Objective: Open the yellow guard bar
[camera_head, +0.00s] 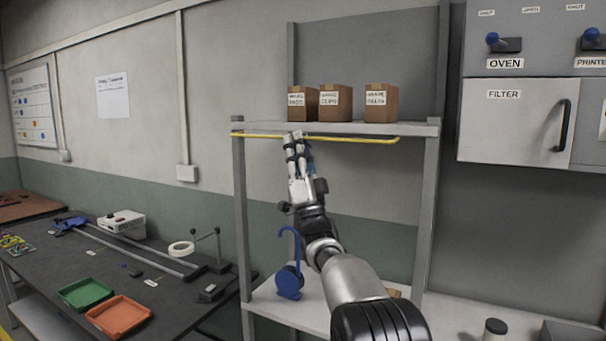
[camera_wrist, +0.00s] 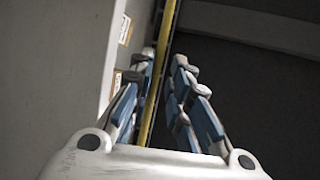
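The yellow guard bar (camera_head: 360,139) runs level across the front of the upper shelf, just below its edge. Its left end is at the left post and its right end is near the right post. My gripper (camera_head: 297,137) is raised to the bar, left of its middle. In the wrist view the bar (camera_wrist: 163,50) passes between the two fingers of my gripper (camera_wrist: 166,75). The fingers are apart, with a gap seen on the right side of the bar. Whether the left finger touches the bar cannot be told.
Three labelled cardboard boxes (camera_head: 335,103) stand on the upper shelf (camera_head: 420,129) behind the bar. A blue hooked object (camera_head: 289,280) stands on the lower shelf. A dark workbench (camera_head: 75,260) with green and orange trays is at left. Grey cabinets (camera_head: 515,120) hang at right.

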